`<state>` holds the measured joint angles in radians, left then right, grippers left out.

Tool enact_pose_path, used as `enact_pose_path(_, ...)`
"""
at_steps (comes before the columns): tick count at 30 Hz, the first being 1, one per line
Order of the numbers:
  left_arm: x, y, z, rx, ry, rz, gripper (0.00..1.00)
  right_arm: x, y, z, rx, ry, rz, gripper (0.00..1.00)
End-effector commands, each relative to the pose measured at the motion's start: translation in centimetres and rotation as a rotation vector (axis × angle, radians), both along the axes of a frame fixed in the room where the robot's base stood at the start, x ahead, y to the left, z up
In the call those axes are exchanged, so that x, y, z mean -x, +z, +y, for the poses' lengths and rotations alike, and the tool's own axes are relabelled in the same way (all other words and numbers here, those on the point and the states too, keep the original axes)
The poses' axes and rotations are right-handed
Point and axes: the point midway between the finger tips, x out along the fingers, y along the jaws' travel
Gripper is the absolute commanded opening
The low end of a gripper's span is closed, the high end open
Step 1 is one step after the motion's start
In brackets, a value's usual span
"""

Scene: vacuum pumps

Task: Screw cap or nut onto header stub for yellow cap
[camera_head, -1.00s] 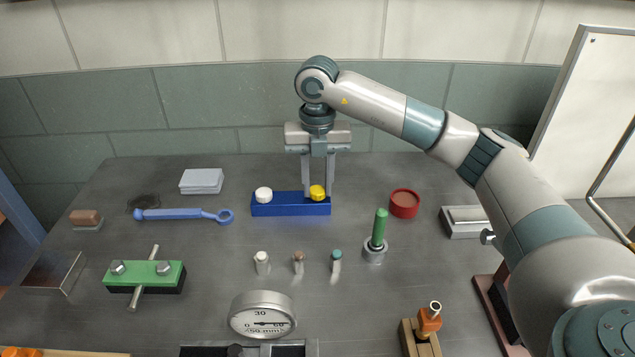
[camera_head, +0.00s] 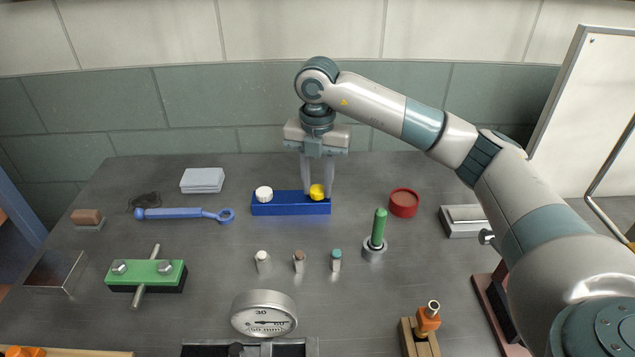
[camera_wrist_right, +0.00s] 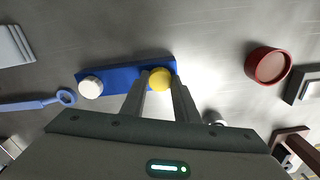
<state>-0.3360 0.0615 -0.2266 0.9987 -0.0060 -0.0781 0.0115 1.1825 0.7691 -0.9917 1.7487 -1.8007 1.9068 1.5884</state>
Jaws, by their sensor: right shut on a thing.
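The yellow cap (camera_head: 317,191) sits on the right end of the blue block (camera_head: 290,209), upright. It also shows between the fingertips in the right wrist view (camera_wrist_right: 160,79). My right gripper (camera_head: 317,190) points straight down over the block and is shut on the yellow cap, one finger on each side. A white cap (camera_head: 264,194) sits on the block's left end. The header stub under the yellow cap is hidden. My left gripper is not in view.
Several things surround the block: a blue wrench (camera_head: 184,214) on the left, a red ring-shaped dish (camera_head: 404,203) on the right, a green-handled post (camera_head: 378,232), and three small pegs, one white-topped (camera_head: 262,261), in front. A pressure gauge (camera_head: 263,314) stands at the front. The table between the pegs and block is clear.

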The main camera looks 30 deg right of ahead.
Motion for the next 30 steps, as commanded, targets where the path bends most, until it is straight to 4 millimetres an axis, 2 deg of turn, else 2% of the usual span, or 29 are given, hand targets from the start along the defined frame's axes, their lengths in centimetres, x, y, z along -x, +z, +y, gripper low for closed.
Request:
enact_pose_path(12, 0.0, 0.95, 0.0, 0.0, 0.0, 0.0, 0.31, -0.03, 0.1, 0.0, 0.0, -0.277, -0.002, 0.01)
enact_pose_path(20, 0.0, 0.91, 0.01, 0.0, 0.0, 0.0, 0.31, -0.04, 0.03, -0.01, 0.0, -0.293, -0.002, 0.01)
enact_pose_path(21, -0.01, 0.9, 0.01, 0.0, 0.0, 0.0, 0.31, -0.04, 0.03, -0.01, 0.0, -0.292, -0.002, 0.37)
enact_pose_path(23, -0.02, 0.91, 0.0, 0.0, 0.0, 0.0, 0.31, -0.03, 0.03, 0.0, 0.0, -0.292, -0.002, 0.49)
enact_pose_path(30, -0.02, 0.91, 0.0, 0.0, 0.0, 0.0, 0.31, -0.01, 0.01, 0.0, 0.0, -0.291, 0.0, 0.49)
